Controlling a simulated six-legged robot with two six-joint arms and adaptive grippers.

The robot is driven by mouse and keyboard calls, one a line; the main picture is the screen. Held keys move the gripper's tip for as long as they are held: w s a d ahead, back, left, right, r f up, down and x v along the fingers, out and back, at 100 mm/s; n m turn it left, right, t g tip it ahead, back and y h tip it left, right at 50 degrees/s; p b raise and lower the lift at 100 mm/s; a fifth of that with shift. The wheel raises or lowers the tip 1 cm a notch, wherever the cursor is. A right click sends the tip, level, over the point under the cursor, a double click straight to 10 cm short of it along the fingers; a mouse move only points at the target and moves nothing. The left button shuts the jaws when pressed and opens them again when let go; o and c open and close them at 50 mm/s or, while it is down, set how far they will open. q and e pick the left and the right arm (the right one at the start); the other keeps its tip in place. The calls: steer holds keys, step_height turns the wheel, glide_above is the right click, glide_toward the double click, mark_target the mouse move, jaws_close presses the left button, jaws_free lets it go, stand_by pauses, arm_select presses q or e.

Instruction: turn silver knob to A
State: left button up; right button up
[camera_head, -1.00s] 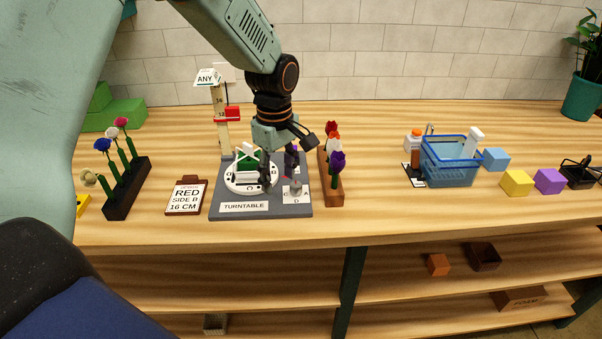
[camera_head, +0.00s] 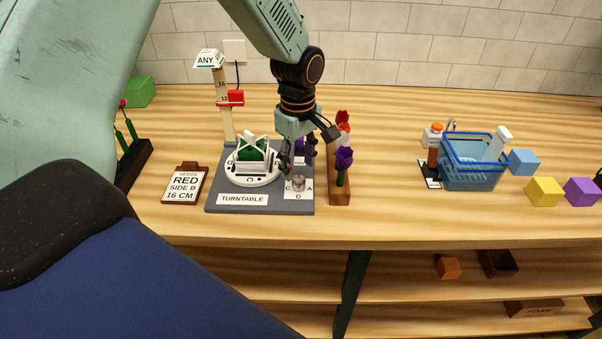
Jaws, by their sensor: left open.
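The silver knob (camera_head: 298,183) stands on a white lettered plate at the front right of the grey turntable base (camera_head: 225,203). The letters A and D show on the plate, A at the right and D at the front; another letter at the left is partly covered. My left gripper (camera_head: 298,163) points down just above and behind the knob, open, with its fingers close to it. I cannot tell whether they touch it. The white round turntable (camera_head: 250,179) with a green block in its frame is to the left. My right gripper is not in view.
A wooden flower rack (camera_head: 339,193) with red and purple flowers stands close on the right. A clipboard (camera_head: 184,184) reading RED, SIDE B, 16 CM lies on the left. A blue basket (camera_head: 472,174) is farther right. A height post (camera_head: 226,115) stands behind.

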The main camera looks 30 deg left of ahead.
mark_target(298, 178)
arm_select(q)
step_height(298, 178, down, 4)
steer(key=shift+w+a+r, duration=0.1)
steer(key=shift+a, duration=0.05)
steer(key=shift+f, duration=0.35)
steer(key=shift+r, duration=0.1)
steer(key=c, duration=0.5)
jaws_close()
